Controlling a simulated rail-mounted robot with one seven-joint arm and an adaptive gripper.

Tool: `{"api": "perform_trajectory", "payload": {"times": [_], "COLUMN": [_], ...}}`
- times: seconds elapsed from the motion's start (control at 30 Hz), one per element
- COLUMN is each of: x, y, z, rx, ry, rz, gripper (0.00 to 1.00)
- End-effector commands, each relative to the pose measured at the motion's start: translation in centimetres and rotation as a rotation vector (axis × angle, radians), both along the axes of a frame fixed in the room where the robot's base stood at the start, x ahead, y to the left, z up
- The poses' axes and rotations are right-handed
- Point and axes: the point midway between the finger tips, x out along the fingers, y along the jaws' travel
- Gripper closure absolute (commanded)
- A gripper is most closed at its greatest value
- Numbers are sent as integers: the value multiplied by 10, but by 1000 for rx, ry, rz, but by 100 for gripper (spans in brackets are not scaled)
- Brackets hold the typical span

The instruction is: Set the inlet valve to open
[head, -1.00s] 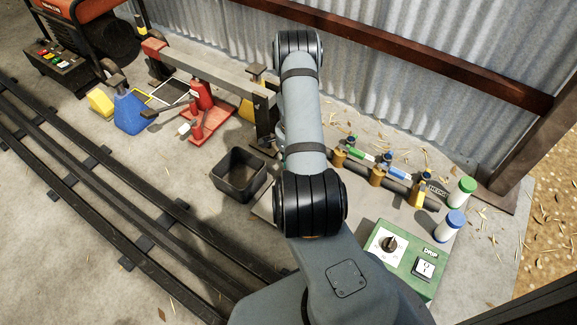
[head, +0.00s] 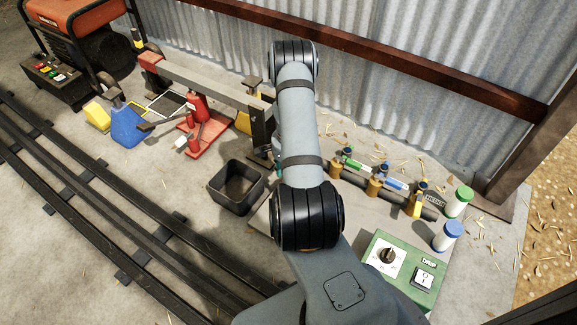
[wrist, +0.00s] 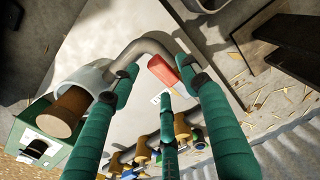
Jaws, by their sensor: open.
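The handle lies between the fingertips, close to the right one; contact cannot be told. Beside it a grey bent pipe (wrist: 148,44) curves left to a pale collar with a brown end. Which part is the inlet valve is not labelled here. In the head view the brass valve row (head: 375,187) with green and blue handles stands right of my arm.
A green DRIP box (head: 398,272) with a dial stands in front of the valves. White bottles with a green lid (head: 459,202) and a blue lid (head: 447,237) stand to the right.

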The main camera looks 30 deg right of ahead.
Motion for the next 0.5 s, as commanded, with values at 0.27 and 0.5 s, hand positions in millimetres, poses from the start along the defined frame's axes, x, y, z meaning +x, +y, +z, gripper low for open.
{"api": "perform_trajectory", "payload": {"times": [0.27,0.5], "x": [1,1], "y": [0,0], "z": [58,97], "rx": [-2,-1], "ry": [-6,-3], "rz": [0,1], "gripper": [54,54]}}
